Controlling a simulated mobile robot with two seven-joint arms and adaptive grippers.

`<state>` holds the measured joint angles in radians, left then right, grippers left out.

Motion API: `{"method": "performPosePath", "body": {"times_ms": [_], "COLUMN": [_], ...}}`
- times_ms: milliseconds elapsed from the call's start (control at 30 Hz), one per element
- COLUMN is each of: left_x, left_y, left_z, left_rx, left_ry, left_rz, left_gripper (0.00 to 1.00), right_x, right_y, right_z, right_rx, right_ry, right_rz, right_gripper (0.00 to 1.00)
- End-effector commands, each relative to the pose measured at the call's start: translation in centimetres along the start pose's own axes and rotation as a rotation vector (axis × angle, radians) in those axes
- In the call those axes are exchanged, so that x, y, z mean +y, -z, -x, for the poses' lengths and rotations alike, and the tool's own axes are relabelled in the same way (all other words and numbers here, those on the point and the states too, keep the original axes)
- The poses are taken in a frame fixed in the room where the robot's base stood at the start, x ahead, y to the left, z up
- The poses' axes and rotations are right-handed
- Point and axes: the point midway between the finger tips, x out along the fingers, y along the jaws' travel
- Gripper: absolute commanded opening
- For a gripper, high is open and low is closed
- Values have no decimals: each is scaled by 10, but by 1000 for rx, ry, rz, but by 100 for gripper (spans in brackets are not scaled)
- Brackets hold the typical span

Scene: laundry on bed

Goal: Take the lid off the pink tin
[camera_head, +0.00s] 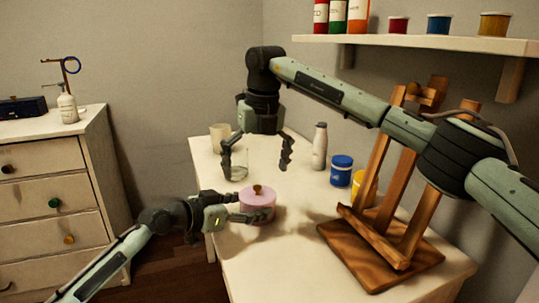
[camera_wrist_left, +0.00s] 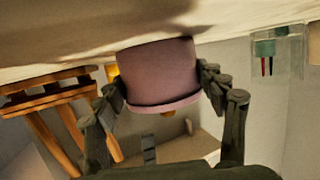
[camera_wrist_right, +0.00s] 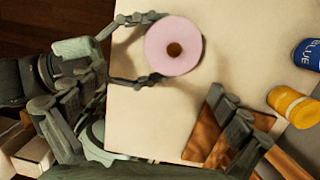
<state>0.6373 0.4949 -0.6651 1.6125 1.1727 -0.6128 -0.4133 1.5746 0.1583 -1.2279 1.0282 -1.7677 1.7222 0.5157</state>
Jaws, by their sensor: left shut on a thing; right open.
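The pink tin (camera_head: 258,213) stands upright on the cream tabletop, with its pink lid (camera_head: 262,198) and small brown knob (camera_head: 257,189) on top. My left gripper (camera_head: 247,211) is shut on the tin from the left; the left wrist view shows one finger on each side of the tin's body (camera_wrist_left: 160,70). My right gripper (camera_head: 257,168) is open and empty, pointing down above and behind the tin. The right wrist view looks down on the round lid (camera_wrist_right: 184,30) and knob (camera_wrist_right: 174,49), with my left fingers around the tin.
A wooden easel (camera_head: 378,235) stands right of the tin. A blue jar (camera_head: 341,172), a yellow jar (camera_head: 366,188), a white bottle (camera_head: 320,148) and a cup (camera_head: 218,136) stand behind. A clear glass (camera_head: 240,162) sits near my right fingers. The tabletop's front is clear.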

Motion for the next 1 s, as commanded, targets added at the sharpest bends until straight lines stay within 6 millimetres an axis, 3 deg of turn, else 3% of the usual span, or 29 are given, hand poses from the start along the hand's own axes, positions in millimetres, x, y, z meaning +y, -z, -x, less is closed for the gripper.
{"method": "performPosePath", "body": {"times_ms": [300,467,667,1000], "left_x": [0,0,0,0], "left_y": [-1,0,0,0], "left_z": [0,0,0,0], "left_rx": [-1,-1,-1,-1], "left_ry": [0,0,-1,0], "left_rz": [0,0,0,0], "left_gripper": [19,19,19,19], "right_x": [-16,-20,-19,-17], "right_y": [18,20,14,-4], "right_z": [43,50,28,-34], "right_rx": [-236,-279,-280,-279], "right_ry": [-4,3,3,2], "right_rz": [169,190,191,192], "right_gripper": [100,100,100,100]}}
